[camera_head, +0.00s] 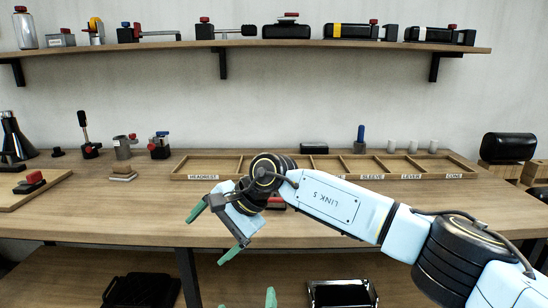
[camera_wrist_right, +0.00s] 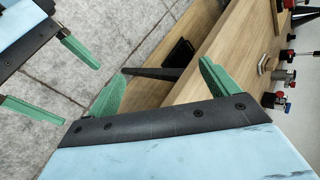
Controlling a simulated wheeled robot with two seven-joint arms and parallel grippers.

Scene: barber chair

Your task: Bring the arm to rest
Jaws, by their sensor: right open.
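My right arm (camera_head: 345,205) reaches in from the lower right, over the workbench. Its gripper (camera_head: 213,234) points down and left at the bench's front edge. In the right wrist view the two green fingers of this gripper (camera_wrist_right: 163,70) stand wide apart with nothing between them. My left gripper (camera_wrist_right: 79,94) shows at the left of the right wrist view, its green fingers apart and empty. In the head view only green fingertips of the left gripper (camera_head: 260,299) show at the bottom edge. The rest of the left arm is out of view.
The wooden workbench (camera_head: 120,215) carries a divided tray (camera_head: 225,177) with labels, partly behind my right wrist. A red and black part (camera_head: 275,201) lies behind the wrist. Clamps and a bottle stand at left. A wall shelf (camera_head: 150,47) holds several parts. Dark items lie on the lower shelf.

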